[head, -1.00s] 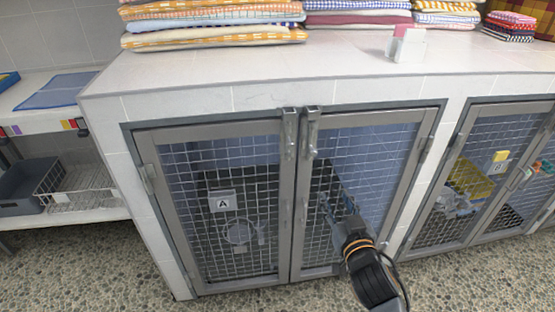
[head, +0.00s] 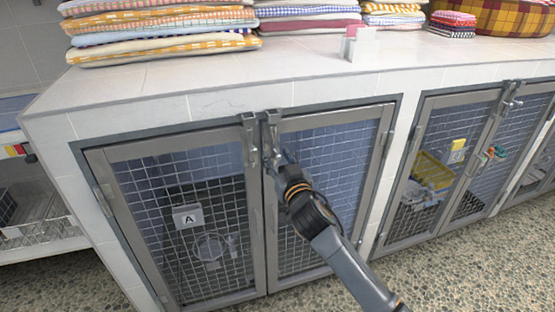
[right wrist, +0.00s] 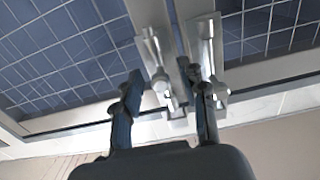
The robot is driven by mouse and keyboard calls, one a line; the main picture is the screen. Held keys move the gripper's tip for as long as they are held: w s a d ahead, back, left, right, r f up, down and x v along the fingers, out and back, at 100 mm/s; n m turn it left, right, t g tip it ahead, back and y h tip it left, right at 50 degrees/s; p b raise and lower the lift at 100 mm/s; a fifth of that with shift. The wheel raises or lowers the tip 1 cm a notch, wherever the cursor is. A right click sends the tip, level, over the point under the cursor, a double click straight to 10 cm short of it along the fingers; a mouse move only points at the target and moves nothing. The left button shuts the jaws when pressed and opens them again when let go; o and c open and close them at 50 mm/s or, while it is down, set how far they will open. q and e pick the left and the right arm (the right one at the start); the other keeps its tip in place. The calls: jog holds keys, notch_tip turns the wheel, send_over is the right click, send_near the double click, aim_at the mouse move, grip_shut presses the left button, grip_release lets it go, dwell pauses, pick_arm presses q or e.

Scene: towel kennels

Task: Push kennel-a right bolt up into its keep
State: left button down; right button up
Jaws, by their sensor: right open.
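Kennel-a, marked by an A card (head: 187,216), has two mesh doors in a grey frame. Its right bolt (head: 271,134) is a metal fitting at the top inner corner of the right door. The left bolt (head: 249,135) sits close beside it. My right gripper (head: 286,158) is raised just below and right of the right bolt. In the right wrist view, which looks upside down, my open fingers (right wrist: 168,98) are on either side of the right bolt (right wrist: 155,65); I cannot tell if they touch it. The left bolt (right wrist: 207,42) lies beyond the picture-right finger. My left gripper is out of view.
The tiled counter (head: 190,84) over the kennels holds folded towels (head: 160,28) and a small card stand (head: 357,44). Another kennel (head: 405,215) with a yellow crate stands to the right. Wire baskets (head: 45,220) are at left. The pebbled floor ahead is clear.

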aim_at(274, 140)
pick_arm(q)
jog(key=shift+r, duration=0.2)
pick_arm(e)
jog(key=shift+w+a, duration=0.1)
jog(key=shift+w, duration=0.2)
grip_shut()
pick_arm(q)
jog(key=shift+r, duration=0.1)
pick_arm(e)
jog(key=shift+r, duration=0.1)
